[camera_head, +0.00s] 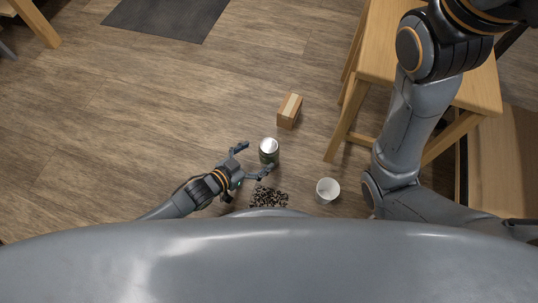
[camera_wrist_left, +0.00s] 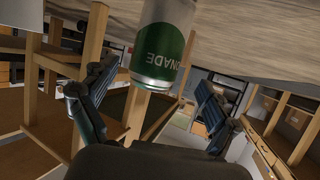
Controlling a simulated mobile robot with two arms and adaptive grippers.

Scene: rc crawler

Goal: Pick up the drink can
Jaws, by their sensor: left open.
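The drink can (camera_head: 269,151) stands on the wood floor, with a silvery top and a green side. In the left wrist view the can (camera_wrist_left: 162,45) shows a green label with partly visible letters "ONADE", turned on its head in the picture. My left gripper (camera_head: 256,159) is open, its two fingers spread toward the can. The can is at the mouth of the fingers, and I see no grip on it. The wrist view shows the open left fingers (camera_wrist_left: 153,92) on either side below the can. My right gripper is out of view.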

